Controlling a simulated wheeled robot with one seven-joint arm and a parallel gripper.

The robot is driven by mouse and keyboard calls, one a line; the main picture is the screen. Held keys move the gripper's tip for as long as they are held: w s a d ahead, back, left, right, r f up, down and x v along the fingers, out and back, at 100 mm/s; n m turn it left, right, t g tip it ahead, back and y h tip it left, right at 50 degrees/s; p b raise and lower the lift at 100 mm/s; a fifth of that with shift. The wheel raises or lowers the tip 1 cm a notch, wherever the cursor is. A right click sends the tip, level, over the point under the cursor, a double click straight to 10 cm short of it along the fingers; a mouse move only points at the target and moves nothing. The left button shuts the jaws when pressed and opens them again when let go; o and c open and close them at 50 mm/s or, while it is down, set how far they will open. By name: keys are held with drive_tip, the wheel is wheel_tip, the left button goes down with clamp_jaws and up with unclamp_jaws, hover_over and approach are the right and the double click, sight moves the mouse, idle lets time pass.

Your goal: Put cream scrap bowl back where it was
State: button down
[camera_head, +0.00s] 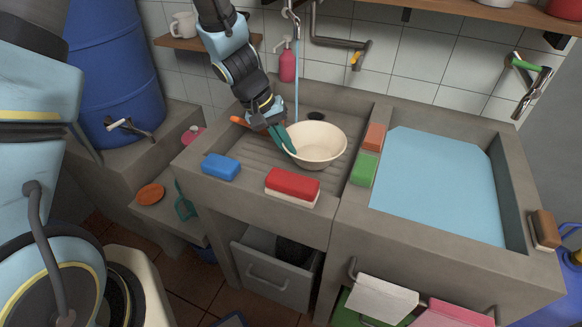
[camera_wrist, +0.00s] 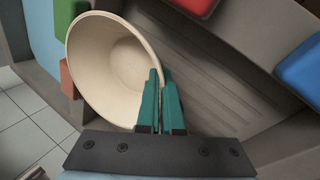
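The cream scrap bowl (camera_head: 318,146) is over the ribbed left basin of the concrete sink, upright or nearly so. My gripper (camera_head: 286,139) is at its left rim in the head view. In the wrist view, the teal fingers (camera_wrist: 161,100) are close together with the rim of the bowl (camera_wrist: 100,62) between them, one finger inside and one outside. The bowl is empty as far as I see. Whether its base rests on the ribs or hangs just above them, I cannot tell.
A red-and-white sponge (camera_head: 292,187) and a blue sponge (camera_head: 221,167) lie on the front ledge. Green (camera_head: 364,169) and orange (camera_head: 375,137) blocks sit on the divider beside the water-filled right basin (camera_head: 435,185). A thin water stream (camera_head: 296,85) falls behind the bowl.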

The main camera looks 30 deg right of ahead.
drive_tip(key=shift+f, duration=3.3)
drive_tip(key=shift+f, duration=0.15)
drive_tip(key=c, duration=1.1)
unclamp_jaws()
drive_tip(key=shift+r, duration=0.25)
drive_tip(key=v, duration=1.2)
